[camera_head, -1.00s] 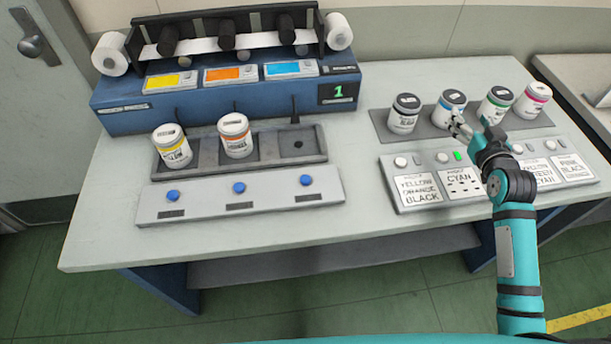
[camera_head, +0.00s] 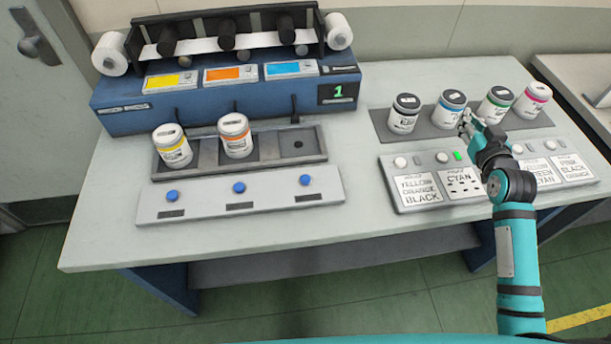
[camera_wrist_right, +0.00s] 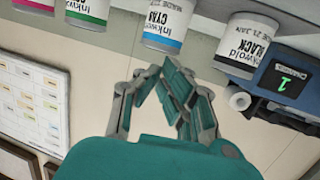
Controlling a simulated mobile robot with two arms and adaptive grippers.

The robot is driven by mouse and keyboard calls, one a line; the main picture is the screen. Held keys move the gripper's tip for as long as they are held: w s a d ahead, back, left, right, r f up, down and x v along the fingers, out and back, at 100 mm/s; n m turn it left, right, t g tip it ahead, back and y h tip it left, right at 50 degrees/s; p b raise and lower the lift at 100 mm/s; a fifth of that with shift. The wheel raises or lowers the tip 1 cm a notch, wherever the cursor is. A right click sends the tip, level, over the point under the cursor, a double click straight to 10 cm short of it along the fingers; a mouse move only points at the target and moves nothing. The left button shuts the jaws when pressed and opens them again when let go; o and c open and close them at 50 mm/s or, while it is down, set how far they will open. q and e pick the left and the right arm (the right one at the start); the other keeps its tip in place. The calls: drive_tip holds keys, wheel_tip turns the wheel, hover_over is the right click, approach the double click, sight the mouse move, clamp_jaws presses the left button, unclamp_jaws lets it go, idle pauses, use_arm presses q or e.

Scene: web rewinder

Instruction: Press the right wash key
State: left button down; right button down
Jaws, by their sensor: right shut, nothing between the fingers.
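A grey front panel (camera_head: 272,203) on the left of the table carries three round blue keys, with labels too small to read. The right blue key (camera_head: 306,180) lies below the empty socket of the dark tray. The middle blue key (camera_head: 239,187) and left blue key (camera_head: 172,195) also show clear. My right gripper (camera_head: 466,120) is far to the right of these keys, shut and empty, near the cyan jar (camera_head: 450,108). Its fingers also show in the right wrist view (camera_wrist_right: 160,78), below the cyan jar there. My left gripper is not in view.
The dark tray (camera_head: 203,166) holds a yellow jar (camera_head: 172,147) and an orange jar (camera_head: 235,136). A label panel (camera_head: 434,200) with white buttons and a lit green light lies below my right gripper. Black (camera_head: 403,115), green and magenta jars stand nearby. Table between panels is clear.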

idle(0.8)
drive_tip(key=w+a+r+n+g+y+p, duration=0.1)
drive_tip(key=a+r+n+y+p, duration=0.25)
drive_tip(key=a, duration=0.55)
drive_tip(key=w+a+r+n+g+y+p, duration=0.1)
drive_tip(key=w+a+r+n+y+p, duration=0.2)
drive_tip(key=a, duration=0.6)
drive_tip(key=a+r+n+y+p, duration=0.1)
drive_tip(key=a+r+n+p, duration=0.15)
drive_tip(key=a+p, duration=0.4)
drive_tip(key=s+a+n+g+y+p, duration=0.1)
drive_tip(key=s+a+n+g+p, duration=0.15)
drive_tip(key=a, duration=0.35)
drive_tip(key=s+a+n+g+y+p, duration=0.1)
drive_tip(key=a+n+p, duration=0.15)
drive_tip(key=a, duration=0.35)
drive_tip(key=s+a+f+n+g+p, duration=0.2)
drive_tip(key=s+f+n+g+p, duration=0.1)
drive_tip(key=s, duration=0.5)
drive_tip(key=f+n+h+p, duration=0.1)
drive_tip(key=n+p, duration=0.1)
drive_tip(key=p, duration=0.1)
drive_tip(key=shift+a+f+n+g, duration=0.2)
drive_tip(key=shift+f+n+g, duration=0.1)
drive_tip(key=shift+f+g, duration=0.1)
drive_tip(key=shift+s, duration=0.1)
